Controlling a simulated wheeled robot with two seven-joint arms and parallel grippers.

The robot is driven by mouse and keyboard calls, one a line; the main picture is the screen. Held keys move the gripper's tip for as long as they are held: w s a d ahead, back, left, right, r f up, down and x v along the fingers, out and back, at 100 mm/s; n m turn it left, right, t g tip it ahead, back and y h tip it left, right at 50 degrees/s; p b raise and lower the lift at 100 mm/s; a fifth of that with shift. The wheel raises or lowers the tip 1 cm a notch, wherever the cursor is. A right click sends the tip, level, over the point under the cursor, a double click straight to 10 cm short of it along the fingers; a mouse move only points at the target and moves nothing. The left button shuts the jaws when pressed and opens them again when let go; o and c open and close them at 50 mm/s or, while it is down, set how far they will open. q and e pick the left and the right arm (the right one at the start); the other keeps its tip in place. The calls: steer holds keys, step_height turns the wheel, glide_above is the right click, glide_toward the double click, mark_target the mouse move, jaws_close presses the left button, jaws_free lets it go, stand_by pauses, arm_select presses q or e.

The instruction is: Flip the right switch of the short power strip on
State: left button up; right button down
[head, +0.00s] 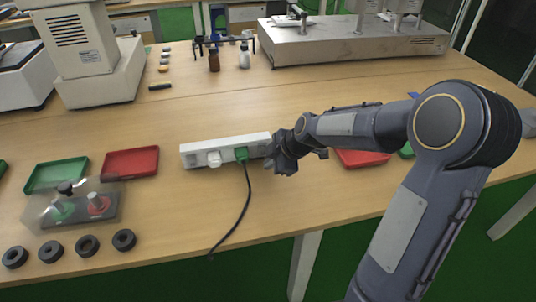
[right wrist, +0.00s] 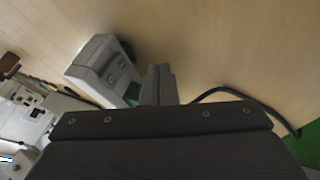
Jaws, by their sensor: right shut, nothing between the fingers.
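The short power strip (head: 226,143) is white and lies on the wooden table in the middle of the head view. A white plug (head: 214,159) and a green plug (head: 241,154) with a dark cable sit in it. My right gripper (head: 279,164) is at the strip's right end, with its fingers shut and empty. In the right wrist view, the shut fingers (right wrist: 158,78) are beside the strip's end (right wrist: 103,62) and partly cover the green plug (right wrist: 132,94). I cannot make out the right switch or whether the fingers touch it. My left gripper is not in view.
The dark cable (head: 247,193) runs to the table's front edge. Red (head: 131,162) and green (head: 58,174) trays lie left of the strip. Another red tray (head: 362,158) lies behind my arm.

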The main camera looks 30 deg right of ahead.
mark_target(260, 154)
steer(key=shift+w+d, duration=0.25)
steer(key=shift+w, duration=0.7)
steer(key=shift+w+d, duration=0.25)
steer(key=shift+w, duration=0.65)
steer(key=f+b, duration=0.1)
steer(key=b, duration=0.2)
steer(key=shift+w+d+f+t, duration=0.1)
steer(key=shift+w+t, duration=0.1)
steer(key=shift+t, duration=0.2)
steer(key=shift+r+p, duration=0.5)
steer(key=shift+r, duration=0.15)
steer(key=shift+r+p, duration=0.35)
steer(key=shift+r, duration=0.35)
steer(key=shift+s, duration=0.1)
